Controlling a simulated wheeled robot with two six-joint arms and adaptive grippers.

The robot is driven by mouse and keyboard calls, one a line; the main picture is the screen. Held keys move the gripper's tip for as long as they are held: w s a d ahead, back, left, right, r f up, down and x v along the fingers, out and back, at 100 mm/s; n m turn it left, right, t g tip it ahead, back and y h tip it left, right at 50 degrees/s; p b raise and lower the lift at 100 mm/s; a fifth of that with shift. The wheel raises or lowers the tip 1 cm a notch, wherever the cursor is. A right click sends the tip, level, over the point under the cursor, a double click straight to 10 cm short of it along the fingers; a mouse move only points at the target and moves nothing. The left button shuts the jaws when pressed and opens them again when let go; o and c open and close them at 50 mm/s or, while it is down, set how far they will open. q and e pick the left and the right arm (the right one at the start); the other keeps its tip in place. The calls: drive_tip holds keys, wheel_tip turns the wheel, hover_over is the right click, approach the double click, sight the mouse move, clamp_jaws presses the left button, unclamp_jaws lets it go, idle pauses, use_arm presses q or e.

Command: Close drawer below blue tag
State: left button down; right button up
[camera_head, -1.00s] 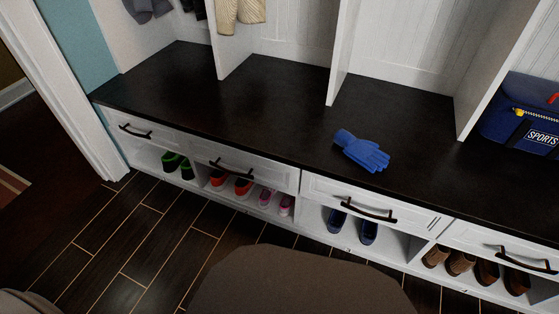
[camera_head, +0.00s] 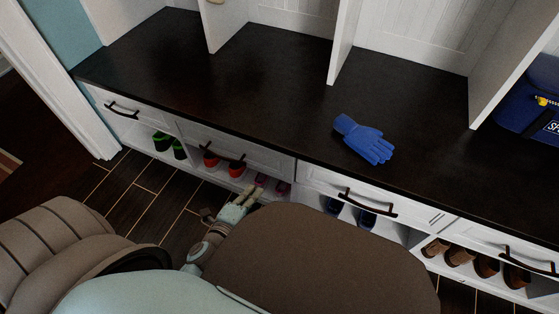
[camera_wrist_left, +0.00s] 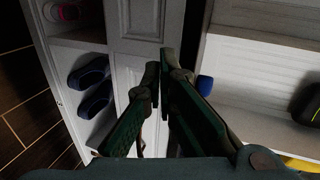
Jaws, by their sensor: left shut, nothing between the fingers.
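I cannot make out a blue tag. A blue glove (camera_head: 364,140) lies on the dark bench top above a white drawer (camera_head: 400,211) with a black handle (camera_head: 367,205). I cannot tell how far this drawer stands out. My left gripper (camera_head: 247,192) is shut and empty, low in front of the bench, left of that drawer and near the pink shoes. In the left wrist view, the shut fingers (camera_wrist_left: 161,70) point toward a white drawer front (camera_wrist_left: 139,22), with a blue bit of the glove (camera_wrist_left: 205,85) to the right. My right gripper is out of view.
Other drawers with black handles are at left (camera_head: 121,109), centre-left (camera_head: 222,157) and right (camera_head: 528,262). Shoes stand in the cubbies below, including brown ones (camera_head: 460,256). A blue bag (camera_head: 530,110) is on the bench at right. Wooden floor (camera_head: 135,200) is clear at left.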

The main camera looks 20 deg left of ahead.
use_arm(q)
drive_tip(key=r, duration=0.1)
approach(279, 155)
drive_tip(key=shift+m, duration=0.4)
drive_tip(key=x, duration=0.6)
drive_tip(key=shift+w+d+f, duration=0.1)
drive_tip(key=shift+w+f, duration=0.05)
drive_tip(key=shift+w, duration=0.05)
drive_tip(key=shift+w, duration=0.1)
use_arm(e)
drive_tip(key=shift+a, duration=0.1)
